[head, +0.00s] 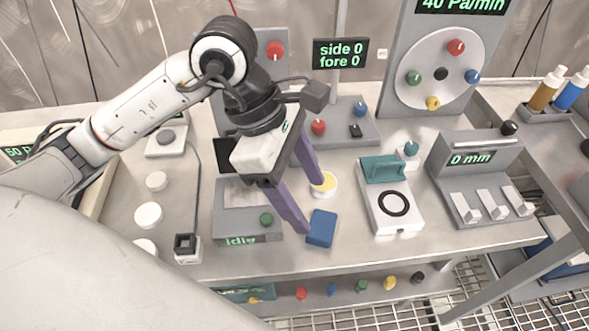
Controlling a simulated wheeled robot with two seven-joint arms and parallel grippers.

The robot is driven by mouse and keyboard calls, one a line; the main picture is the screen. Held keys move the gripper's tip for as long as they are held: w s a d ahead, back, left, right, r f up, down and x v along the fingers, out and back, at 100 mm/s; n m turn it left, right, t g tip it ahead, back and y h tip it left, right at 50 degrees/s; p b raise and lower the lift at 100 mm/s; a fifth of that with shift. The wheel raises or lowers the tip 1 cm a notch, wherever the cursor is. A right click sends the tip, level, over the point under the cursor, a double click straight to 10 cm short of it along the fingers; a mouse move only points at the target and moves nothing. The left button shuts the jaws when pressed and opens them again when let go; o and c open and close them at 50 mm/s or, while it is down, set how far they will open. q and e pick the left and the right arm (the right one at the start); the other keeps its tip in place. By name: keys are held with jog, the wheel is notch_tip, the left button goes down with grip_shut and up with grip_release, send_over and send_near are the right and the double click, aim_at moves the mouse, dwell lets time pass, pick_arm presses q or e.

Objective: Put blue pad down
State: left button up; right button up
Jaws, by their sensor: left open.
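The blue pad (321,229) is a small blue block on the bench top near the front edge, right of the grey device that reads "idle". My left gripper (311,208) has two long purple fingers spread apart with nothing between them. One fingertip is just left of the blue pad; I cannot tell whether it touches it. The other finger reaches down by a round white dish with a yellow top (323,184). My right gripper is not in view.
The grey "idle" device (247,222) stands left of the blue pad. A white unit with a black ring (392,204) and a grey lever box (473,180) stand to the right. White discs (148,215) lie at the left. A dial panel (440,60) stands behind.

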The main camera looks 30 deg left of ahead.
pick_arm(q)
jog(key=shift+v, duration=2.65)
